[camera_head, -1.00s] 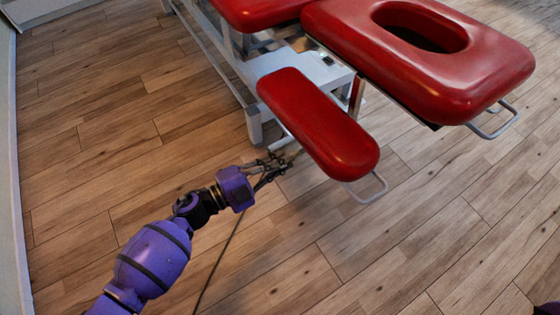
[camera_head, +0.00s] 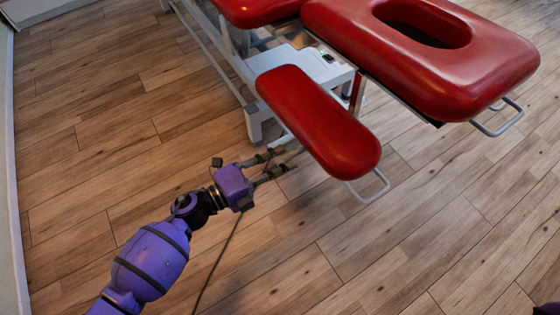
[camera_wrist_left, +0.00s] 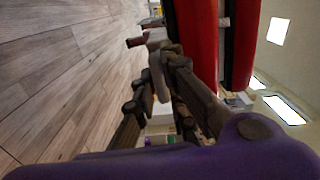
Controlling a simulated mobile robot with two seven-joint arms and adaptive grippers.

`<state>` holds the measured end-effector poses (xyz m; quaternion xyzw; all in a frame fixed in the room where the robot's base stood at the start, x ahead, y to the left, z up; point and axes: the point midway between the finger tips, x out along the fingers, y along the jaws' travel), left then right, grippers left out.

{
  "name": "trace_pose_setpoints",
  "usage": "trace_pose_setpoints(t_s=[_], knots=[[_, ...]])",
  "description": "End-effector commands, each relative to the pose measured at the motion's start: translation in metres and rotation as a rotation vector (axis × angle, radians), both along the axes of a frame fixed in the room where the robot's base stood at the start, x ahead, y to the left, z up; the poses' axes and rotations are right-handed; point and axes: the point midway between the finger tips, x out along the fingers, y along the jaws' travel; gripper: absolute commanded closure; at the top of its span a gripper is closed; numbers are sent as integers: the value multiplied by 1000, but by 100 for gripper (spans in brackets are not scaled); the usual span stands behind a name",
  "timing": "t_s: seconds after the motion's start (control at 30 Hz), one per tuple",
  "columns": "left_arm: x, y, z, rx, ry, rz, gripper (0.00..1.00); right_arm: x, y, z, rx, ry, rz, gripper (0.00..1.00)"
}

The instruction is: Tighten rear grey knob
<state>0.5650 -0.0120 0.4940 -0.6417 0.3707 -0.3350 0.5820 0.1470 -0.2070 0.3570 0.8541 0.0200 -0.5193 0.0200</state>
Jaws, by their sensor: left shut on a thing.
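My left gripper (camera_head: 278,163) reaches in from the left, low beside the near red armrest pad (camera_head: 318,120) of the treatment table. Its fingers point right, under the pad's edge. In the left wrist view the fingers (camera_wrist_left: 163,75) are closed around a small grey part (camera_wrist_left: 158,42), which I take to be the rear grey knob. The fingers hide most of it, and the head view does not show the knob clearly. My right gripper is out of view.
The red table top (camera_head: 425,65) with a face hole is at the upper right. A white metal frame (camera_head: 255,122) stands behind the armrest. A metal loop handle (camera_head: 372,190) sticks out below the pad. The wooden floor (camera_head: 120,150) is clear at left.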

Motion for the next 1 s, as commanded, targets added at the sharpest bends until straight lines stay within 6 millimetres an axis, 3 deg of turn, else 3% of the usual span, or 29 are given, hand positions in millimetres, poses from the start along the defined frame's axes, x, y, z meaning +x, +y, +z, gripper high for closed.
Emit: trace_pose_setpoints(t_s=[0.43,0.47,0.6,1.0], knots=[[3,3,3,5,-14,5,100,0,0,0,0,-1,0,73],[3,3,3,5,-14,5,86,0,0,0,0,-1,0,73],[2,2,2,5,-13,3,71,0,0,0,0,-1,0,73],[-4,9,0,6,-10,1,71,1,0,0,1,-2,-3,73]])
